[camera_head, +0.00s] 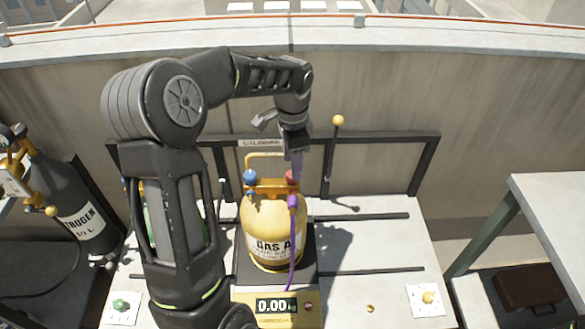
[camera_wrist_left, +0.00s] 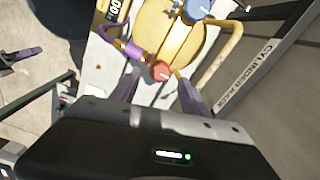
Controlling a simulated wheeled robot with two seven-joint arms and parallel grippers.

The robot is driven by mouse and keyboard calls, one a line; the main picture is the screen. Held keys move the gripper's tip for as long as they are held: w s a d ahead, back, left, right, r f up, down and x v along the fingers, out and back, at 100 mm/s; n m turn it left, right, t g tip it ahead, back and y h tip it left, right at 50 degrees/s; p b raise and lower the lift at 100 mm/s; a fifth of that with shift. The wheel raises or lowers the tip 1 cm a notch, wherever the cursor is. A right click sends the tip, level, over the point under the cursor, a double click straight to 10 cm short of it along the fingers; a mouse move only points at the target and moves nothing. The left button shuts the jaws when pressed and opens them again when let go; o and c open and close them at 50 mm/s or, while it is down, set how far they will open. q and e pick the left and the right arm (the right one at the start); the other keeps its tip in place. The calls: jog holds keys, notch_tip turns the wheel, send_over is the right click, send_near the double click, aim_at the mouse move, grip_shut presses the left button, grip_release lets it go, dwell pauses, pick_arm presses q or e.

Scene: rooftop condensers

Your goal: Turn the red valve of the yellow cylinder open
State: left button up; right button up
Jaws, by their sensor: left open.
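The yellow cylinder (camera_head: 270,225), labelled GAS A, stands upright on a scale. Its red valve (camera_head: 292,176) is on the right of its top and its blue valve (camera_head: 249,177) on the left. My left gripper (camera_head: 294,160) reaches down from above to the red valve. In the left wrist view the open fingers (camera_wrist_left: 160,88) stand on either side of the red valve (camera_wrist_left: 160,71), slightly short of its middle. I cannot tell whether they touch it. A purple hose (camera_head: 292,225) hangs from the fitting below the red valve.
The scale display (camera_head: 276,306) reads 0.00. A dark rack rail (camera_head: 385,140) runs behind the cylinder. A nitrogen cylinder (camera_head: 70,205) stands at the left. My left arm hides part of the bench. The bench right of the scale (camera_head: 370,240) is mostly clear.

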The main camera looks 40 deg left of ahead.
pick_arm(q)
jog(key=shift+f, duration=1.6)
jog(key=shift+c, duration=0.3)
grip_shut()
